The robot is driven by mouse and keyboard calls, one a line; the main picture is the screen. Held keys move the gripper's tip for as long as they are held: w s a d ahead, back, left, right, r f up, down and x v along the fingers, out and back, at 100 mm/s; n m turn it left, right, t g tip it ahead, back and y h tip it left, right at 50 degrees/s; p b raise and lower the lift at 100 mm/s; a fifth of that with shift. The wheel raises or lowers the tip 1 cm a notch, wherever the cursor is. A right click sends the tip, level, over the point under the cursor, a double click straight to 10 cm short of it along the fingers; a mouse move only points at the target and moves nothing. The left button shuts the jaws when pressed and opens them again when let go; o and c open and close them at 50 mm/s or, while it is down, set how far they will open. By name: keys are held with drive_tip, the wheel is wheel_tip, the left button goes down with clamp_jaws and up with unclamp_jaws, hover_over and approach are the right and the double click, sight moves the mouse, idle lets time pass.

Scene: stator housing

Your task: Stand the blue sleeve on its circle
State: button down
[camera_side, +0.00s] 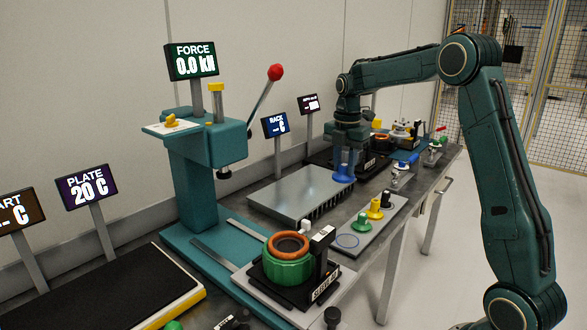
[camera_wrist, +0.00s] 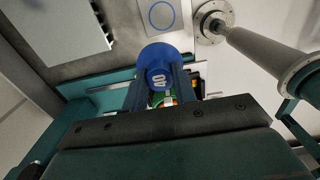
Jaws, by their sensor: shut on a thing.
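In the wrist view, the sleeve (camera_wrist: 160,60) shows a white "40" and sits between the two fingers of my gripper (camera_wrist: 161,84). The blue ring-shaped circle (camera_side: 347,240) is on the near end of a grey strip; it is bare. In the wrist view a blue circle (camera_wrist: 161,15) shows on a grey plate ahead of the sleeve. The sleeve is apart from it.
Green (camera_side: 360,223), yellow (camera_side: 375,209) and black (camera_side: 387,199) pieces stand on the same grey strip, beyond the circle. A green ring-topped housing (camera_side: 287,262) in a black fixture sits nearer. A teal press (camera_side: 205,150) stands at left. Toggle clamps (camera_side: 401,172) line the right edge.

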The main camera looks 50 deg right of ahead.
drive_tip(key=shift+s+d+f, duration=0.2)
drive_tip(key=shift+d+f, duration=0.05)
drive_tip(key=shift+d, duration=0.3)
drive_tip(key=shift+s+d+f, duration=0.25)
drive_tip(key=shift+d+f, duration=0.05)
drive_tip(key=shift+d, duration=0.2)
drive_tip(key=shift+s+d+f, duration=0.2)
drive_tip(key=shift+d+f, duration=0.05)
drive_tip(key=shift+d, duration=0.3)
drive_tip(key=shift+f, duration=0.1)
approach(347, 241)
wheel_tip(347, 241, down, 5)
drive_tip(key=shift+f, duration=0.1)
drive_tip(key=c, duration=1.1)
unclamp_jaws()
drive_tip(key=shift+f, duration=0.1)
wheel_tip(347, 241, up, 12)
drive_tip(key=shift+r, duration=0.2)
